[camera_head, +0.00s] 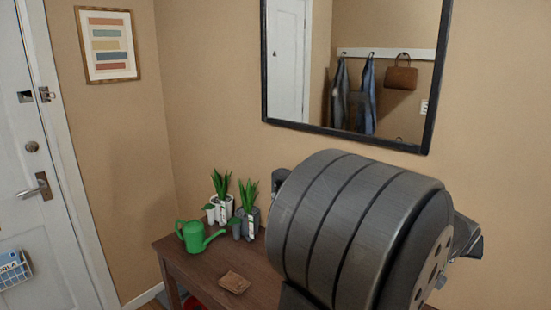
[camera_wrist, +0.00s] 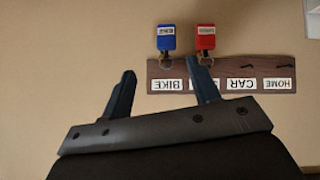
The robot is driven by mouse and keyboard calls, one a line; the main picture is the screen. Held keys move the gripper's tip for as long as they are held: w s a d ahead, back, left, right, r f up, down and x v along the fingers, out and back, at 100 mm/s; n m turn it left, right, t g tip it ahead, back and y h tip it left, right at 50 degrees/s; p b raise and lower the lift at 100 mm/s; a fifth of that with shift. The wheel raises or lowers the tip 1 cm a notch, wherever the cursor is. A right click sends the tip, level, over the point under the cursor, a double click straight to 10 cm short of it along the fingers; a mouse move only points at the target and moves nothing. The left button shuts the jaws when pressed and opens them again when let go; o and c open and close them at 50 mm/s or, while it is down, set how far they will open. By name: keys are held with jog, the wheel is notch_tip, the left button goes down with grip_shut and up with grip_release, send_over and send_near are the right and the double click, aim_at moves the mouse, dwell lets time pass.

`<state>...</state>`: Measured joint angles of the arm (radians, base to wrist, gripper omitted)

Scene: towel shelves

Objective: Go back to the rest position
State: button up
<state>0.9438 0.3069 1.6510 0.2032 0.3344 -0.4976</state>
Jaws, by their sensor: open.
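My gripper (camera_wrist: 161,73) shows in the wrist view with its two dark blue fingers spread apart and nothing held between them. It faces the wall, and its right finger overlaps a dark wooden key rack (camera_wrist: 222,70), covering most of one label. The rack appears upside down, with readable labels BIKE, CAR and HOME. A blue key tag (camera_wrist: 166,37) and a red key tag (camera_wrist: 206,37) hang from it, apart from the fingers. In the head view a large grey part of my arm fills the right; the gripper's fingers cannot be made out there.
A brown wooden table (camera_head: 190,267) stands against the wall below. On it are a green watering can (camera_head: 193,236), potted plants (camera_head: 248,222) and a small brown tray (camera_head: 234,282). A black-framed mirror (camera_head: 270,62) hangs behind my arm. A white door (camera_head: 22,140) is at left.

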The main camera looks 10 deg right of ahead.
jog(key=x, duration=1.2)
jog(key=s+a+r, duration=0.1)
jog(key=s+a, duration=0.5)
dwell(0.9)
jog(key=s+a+r+n+y, duration=0.1)
jog(key=s+a+r+y, duration=0.1)
jog(key=a, duration=1.1)
jog(key=s+a+r+n+y, duration=0.1)
jog(key=s+a+r+y, duration=0.15)
jog(key=a, duration=1.05)
jog(key=s+a+f, duration=0.3)
jog(key=s+a, duration=0.5)
jog(key=s+a+f+g, duration=0.1)
jog(key=s+a+f, duration=0.3)
jog(key=s+a, duration=0.4)
jog(key=shift+y, duration=0.35)
jog(key=shift+a, duration=0.1)
